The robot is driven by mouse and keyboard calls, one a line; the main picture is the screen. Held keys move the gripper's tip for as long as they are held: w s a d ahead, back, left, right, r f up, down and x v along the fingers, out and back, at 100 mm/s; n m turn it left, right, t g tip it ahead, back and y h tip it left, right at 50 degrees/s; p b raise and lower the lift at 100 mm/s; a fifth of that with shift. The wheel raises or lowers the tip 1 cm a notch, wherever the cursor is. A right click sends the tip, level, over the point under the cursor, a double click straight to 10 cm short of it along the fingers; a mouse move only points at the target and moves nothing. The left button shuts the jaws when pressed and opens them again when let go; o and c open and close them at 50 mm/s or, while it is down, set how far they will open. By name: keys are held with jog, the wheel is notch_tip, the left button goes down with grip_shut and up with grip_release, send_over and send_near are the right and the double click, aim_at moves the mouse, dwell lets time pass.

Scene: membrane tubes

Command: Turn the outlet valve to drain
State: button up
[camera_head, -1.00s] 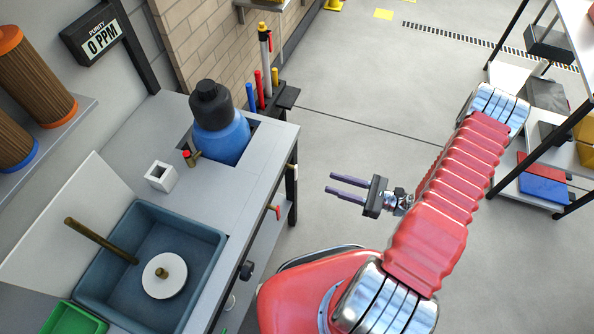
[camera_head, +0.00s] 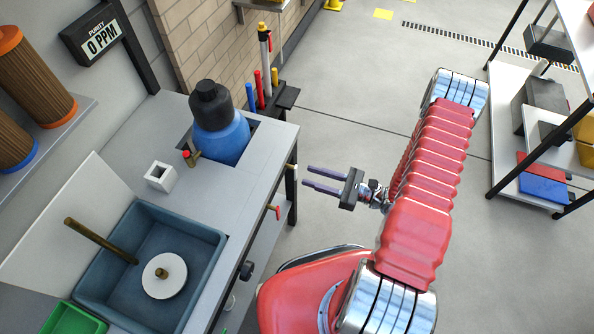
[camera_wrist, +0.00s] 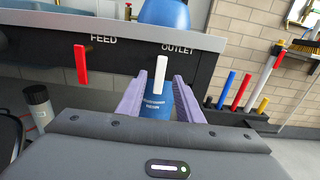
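The outlet valve has a white handle (camera_wrist: 161,73) that hangs upright below the OUTLET label (camera_wrist: 178,49) on the bench's dark front panel. It also shows small at the bench edge in the head view (camera_head: 292,172). My gripper (camera_head: 308,178) is open and empty, its two purple fingers pointing left at the bench front. In the wrist view my gripper (camera_wrist: 160,77) has its fingers either side of the white handle, which appears between them and ahead. I see no contact. Part of the OUTLET label is hard to read.
A red feed handle (camera_wrist: 82,63) hangs left of the outlet under FEED. A blue resin vessel (camera_head: 222,138) passes through the bench top. A holder of coloured tubes (camera_head: 287,97) stands at the bench end. Open floor lies right; shelving (camera_head: 507,185) is at far right.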

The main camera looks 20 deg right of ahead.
aim_at(296, 172)
jog(key=shift+x, duration=3.2)
jog(key=shift+c, duration=0.5)
grip_shut()
jog(key=shift+d, duration=0.2)
jog(key=shift+a, duration=0.15)
